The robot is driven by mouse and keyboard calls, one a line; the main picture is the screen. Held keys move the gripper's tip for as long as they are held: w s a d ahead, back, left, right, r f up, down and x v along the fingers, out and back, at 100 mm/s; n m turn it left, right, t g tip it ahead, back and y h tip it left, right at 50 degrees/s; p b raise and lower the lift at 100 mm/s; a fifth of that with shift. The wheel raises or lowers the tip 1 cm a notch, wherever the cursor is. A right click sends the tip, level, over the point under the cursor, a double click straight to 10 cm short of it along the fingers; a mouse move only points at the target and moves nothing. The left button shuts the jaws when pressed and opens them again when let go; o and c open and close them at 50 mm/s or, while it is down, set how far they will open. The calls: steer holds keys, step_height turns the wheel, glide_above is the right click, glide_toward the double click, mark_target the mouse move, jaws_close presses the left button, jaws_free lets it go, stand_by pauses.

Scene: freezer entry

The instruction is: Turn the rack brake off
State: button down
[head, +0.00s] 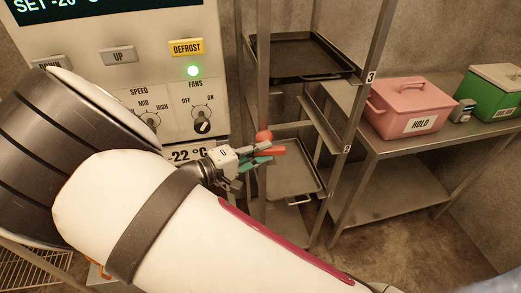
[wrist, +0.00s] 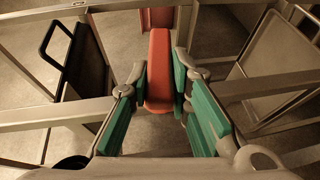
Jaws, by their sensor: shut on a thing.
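The rack brake is a red lever (head: 277,150) on the near post of the metal rack (head: 366,60). A rounded red part (head: 264,136) shows just above it. In the wrist view the lever (wrist: 159,75) points toward me, with a red part behind it at the top. My gripper (head: 254,163) is at the post, its green-padded fingers on either side of the lever. In the wrist view my gripper (wrist: 160,95) is shut on the lever, near its free end. The lever's base is partly hidden.
The rack holds a dark tray (head: 300,55) above and a grey tray (head: 293,175) below. A control panel (head: 170,85) with a lit green lamp stands at the left. A pink box (head: 405,122) and a green box (head: 490,105) sit on the steel table at the right.

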stand_by(0.3)
steer(key=c, duration=1.5)
jaws_free()
steer(key=v, duration=1.2)
steer(key=shift+f, duration=0.15)
steer(key=s+d+r+m+g+y, duration=0.1)
steer(key=d+r+m+g+y, duration=0.3)
steer(key=d, duration=0.6)
steer(key=s+d+r+g+y, duration=0.1)
steer(key=d+r+g+y, duration=0.1)
steer(key=d+r+g, duration=0.65)
steer(key=s+d+r+m+t+y, duration=0.1)
steer(key=s+d+r+t+y, duration=0.1)
steer(key=s+d, duration=0.2)
steer(key=s+d+r+m+t+y, duration=0.1)
steer(key=s+d+r+t+y, duration=0.1)
steer(key=s+d+t, duration=0.1)
steer(key=s+d+r+m+t+y, duration=0.1)
steer(key=s+d+r+t+y, duration=0.1)
steer(key=s+d, duration=0.4)
steer(key=shift+s+r+t+y, duration=0.25)
steer(key=shift+s+r+y, duration=0.05)
steer(key=shift+s, duration=0.05)
